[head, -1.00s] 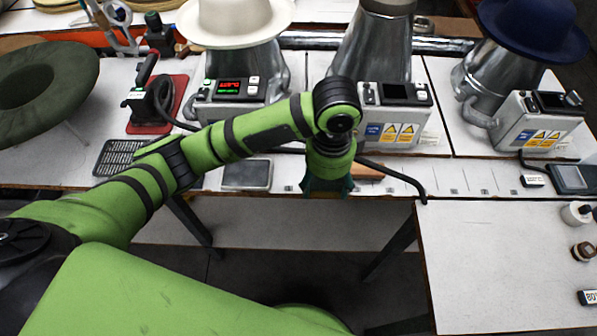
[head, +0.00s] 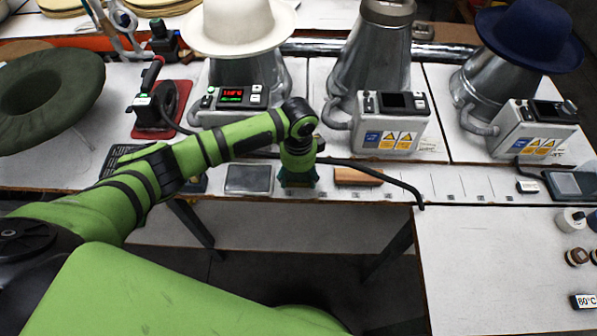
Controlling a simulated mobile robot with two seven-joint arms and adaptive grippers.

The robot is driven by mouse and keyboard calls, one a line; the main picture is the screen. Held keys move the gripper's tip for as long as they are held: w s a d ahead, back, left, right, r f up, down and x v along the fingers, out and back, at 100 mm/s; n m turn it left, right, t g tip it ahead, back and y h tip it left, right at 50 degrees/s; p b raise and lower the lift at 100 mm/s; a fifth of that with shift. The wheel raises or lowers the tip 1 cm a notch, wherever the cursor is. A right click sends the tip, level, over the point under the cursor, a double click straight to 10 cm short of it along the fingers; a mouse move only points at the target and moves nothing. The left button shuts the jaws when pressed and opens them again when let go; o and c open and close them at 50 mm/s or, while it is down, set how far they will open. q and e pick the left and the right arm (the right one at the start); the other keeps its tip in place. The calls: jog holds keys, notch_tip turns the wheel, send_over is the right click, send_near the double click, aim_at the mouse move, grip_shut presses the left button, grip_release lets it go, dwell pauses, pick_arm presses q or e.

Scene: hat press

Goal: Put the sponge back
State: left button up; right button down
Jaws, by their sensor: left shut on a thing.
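My left gripper (head: 298,180) points down at the front edge of the bench, just right of a shallow metal tray (head: 249,179) and left of a brown wooden block (head: 358,176). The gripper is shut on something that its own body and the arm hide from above. I cannot make out the sponge anywhere else in view, so the held thing is likely the sponge. Whether it touches the bench, I cannot tell. My right gripper is not in view.
Metal hat formers with control boxes (head: 392,123) stand behind, one under a white hat (head: 242,25), one under a blue hat (head: 530,35). An iron (head: 155,106) sits on a red pad. A black hose (head: 395,178) crosses the bench front. A lower table (head: 500,255) stands at right.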

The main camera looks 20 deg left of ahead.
aim_at(298, 176)
pick_arm(q)
jog(key=shift+f, duration=0.2)
jog(key=o, duration=1)
jog(key=shift+r, duration=0.15)
notch_tip(298, 176, up, 12)
jog(key=shift+r+b, duration=0.1)
jog(key=shift+b, duration=0.55)
